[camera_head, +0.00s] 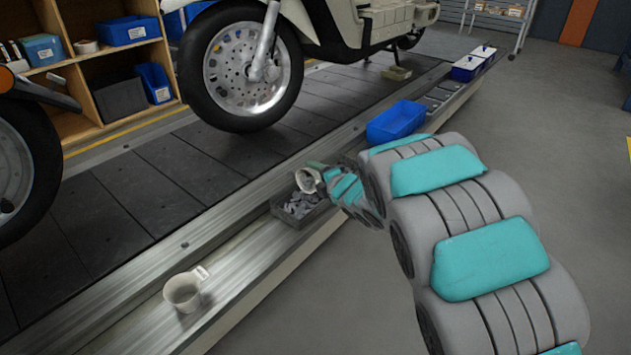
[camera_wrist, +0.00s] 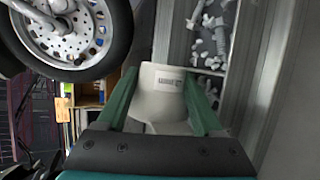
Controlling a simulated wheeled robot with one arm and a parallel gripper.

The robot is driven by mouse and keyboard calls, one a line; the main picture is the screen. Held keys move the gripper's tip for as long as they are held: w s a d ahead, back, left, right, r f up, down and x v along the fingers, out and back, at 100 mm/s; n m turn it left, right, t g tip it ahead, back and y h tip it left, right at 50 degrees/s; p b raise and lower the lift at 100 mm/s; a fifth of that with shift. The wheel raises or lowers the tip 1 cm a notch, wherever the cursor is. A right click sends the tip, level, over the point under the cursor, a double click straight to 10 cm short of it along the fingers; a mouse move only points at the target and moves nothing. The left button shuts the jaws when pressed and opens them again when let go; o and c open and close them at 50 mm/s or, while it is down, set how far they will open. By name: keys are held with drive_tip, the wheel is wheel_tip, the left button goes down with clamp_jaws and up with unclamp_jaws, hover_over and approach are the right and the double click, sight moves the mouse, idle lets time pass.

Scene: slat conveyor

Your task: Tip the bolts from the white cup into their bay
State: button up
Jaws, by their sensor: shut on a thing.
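A white cup (camera_head: 307,180) with a printed label, which shows in the wrist view (camera_wrist: 163,98), is held between the green fingers of my gripper (camera_wrist: 160,88). My gripper is shut on it. In the head view the cup is tilted, just above a dark bay (camera_head: 281,212) set in the ledge. Grey bolts (camera_head: 300,204) lie in the bay, and bolts also show in the wrist view (camera_wrist: 209,45). The inside of the cup is too small to read, so I cannot tell whether bolts are still in it.
Another white cup (camera_head: 184,291) stands upright on the metal ledge at the lower left. A blue bin (camera_head: 396,122) stands beyond my gripper. The slat conveyor (camera_head: 175,180) carries a scooter (camera_head: 240,70) on the far side. Open floor (camera_head: 545,130) lies to the right.

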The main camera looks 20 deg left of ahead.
sight(310, 172)
drive_tip(key=shift+n+t+b, duration=0.4)
drive_tip(key=shift+b, duration=1.4)
drive_tip(key=shift+s+r+n+t+b, duration=0.1)
drive_tip(key=shift+s+n+t+b, duration=0.15)
drive_tip(key=shift+n+b, duration=0.4)
drive_tip(key=shift+r+t, duration=0.15)
drive_tip(key=shift+t, duration=0.1)
drive_tip(key=shift+c, duration=0.7)
drive_tip(key=shift+s+a+r+n+t+y, duration=0.2)
drive_tip(key=shift+s+r+n+t+y, duration=0.15)
drive_tip(key=shift+n+t, duration=0.45)
drive_tip(key=n, duration=0.1)
drive_tip(key=s+n+t, duration=0.1)
drive_tip(key=n, duration=0.1)
drive_tip(key=shift+a+r+y, duration=0.2)
drive_tip(key=shift+r+y, duration=0.15)
drive_tip(key=shift+r, duration=0.05)
drive_tip(key=shift+s+a+r+n+t+y, duration=0.15)
drive_tip(key=shift+s+r+n+t+y, duration=0.15)
drive_tip(key=shift+n, duration=0.5)
drive_tip(key=shift+s+a+r+n+t+y, duration=0.1)
drive_tip(key=shift+s+a+r+n+y, duration=0.1)
drive_tip(key=shift+s+n+y, duration=0.4)
drive_tip(key=shift+w+h, duration=0.25)
drive_tip(key=shift+h, duration=0.05)
drive_tip(key=shift+r, duration=0.1)
drive_tip(key=shift+d+r+p, duration=0.1)
drive_tip(key=shift+r+p, duration=0.6)
drive_tip(key=shift+r, duration=2.65)
